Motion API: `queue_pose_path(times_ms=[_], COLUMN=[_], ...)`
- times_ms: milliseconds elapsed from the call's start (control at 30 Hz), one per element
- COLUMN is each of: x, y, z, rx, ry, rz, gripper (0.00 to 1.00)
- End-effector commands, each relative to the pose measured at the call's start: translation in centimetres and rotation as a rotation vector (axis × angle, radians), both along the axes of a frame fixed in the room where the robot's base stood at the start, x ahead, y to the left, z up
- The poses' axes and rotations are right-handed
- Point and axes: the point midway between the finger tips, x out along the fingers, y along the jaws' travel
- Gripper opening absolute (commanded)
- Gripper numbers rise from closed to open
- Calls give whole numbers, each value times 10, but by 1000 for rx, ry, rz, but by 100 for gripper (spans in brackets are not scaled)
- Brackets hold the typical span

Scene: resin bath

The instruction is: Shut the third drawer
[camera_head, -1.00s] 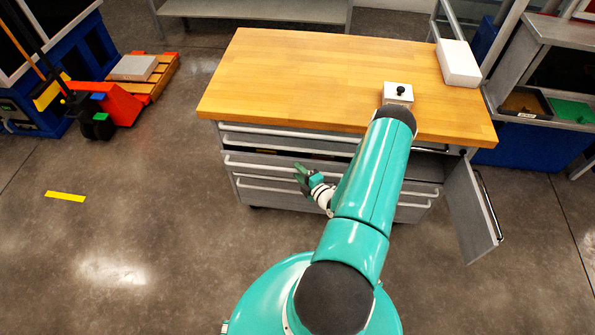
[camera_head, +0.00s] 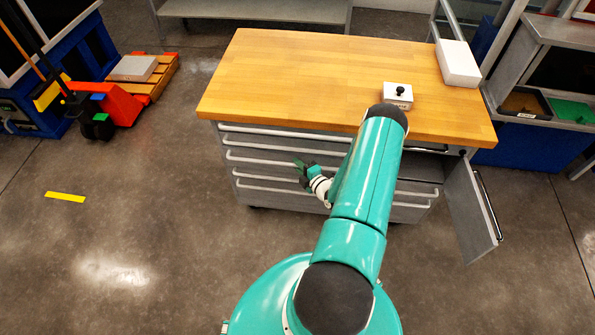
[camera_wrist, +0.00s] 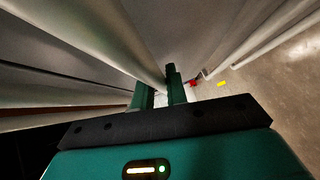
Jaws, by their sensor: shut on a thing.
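The grey drawer cabinet stands under a wooden top (camera_head: 320,75). The third drawer's long pale handle (camera_head: 255,160) runs across its front, and no open gap shows above that front. Its front looks about level with the neighbouring drawers, though my arm hides the right part. My gripper (camera_head: 299,164) is at this handle, near the drawer's middle. In the wrist view, my gripper's two fingers (camera_wrist: 165,92) are shut on the pale handle bar (camera_wrist: 125,52). Other drawer handles run alongside on both sides.
A cabinet door (camera_head: 472,212) stands open at the right, reaching out toward the floor. A small box with a black knob (camera_head: 398,93) and a white block (camera_head: 458,63) lie on the top. An orange pallet truck (camera_head: 125,105) stands at left.

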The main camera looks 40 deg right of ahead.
Motion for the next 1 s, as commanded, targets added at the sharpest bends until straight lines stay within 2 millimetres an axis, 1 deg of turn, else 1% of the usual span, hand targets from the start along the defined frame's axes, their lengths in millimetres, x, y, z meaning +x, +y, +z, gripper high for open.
queue_pose_path(times_ms=[33, 100, 367, 400, 467, 500, 833, 933, 1000], x=[5, 9, 11, 11, 11, 11, 11, 5, -3], y=[-6, -11, -15, -15, -15, -15, -16, -15, -14], z=[-1, -1, 0, 0, 1, 1, 4, 4, 5], rx=[-4, -2, -1, -2, -2, -3, -5, -5, -4], ry=[3, 3, 2, 2, 1, 0, -7, -5, -4], rz=[1, 1, -4, -4, -4, -4, -3, -3, -3], gripper=[0, 0, 0, 16, 28, 36, 36, 36, 36])
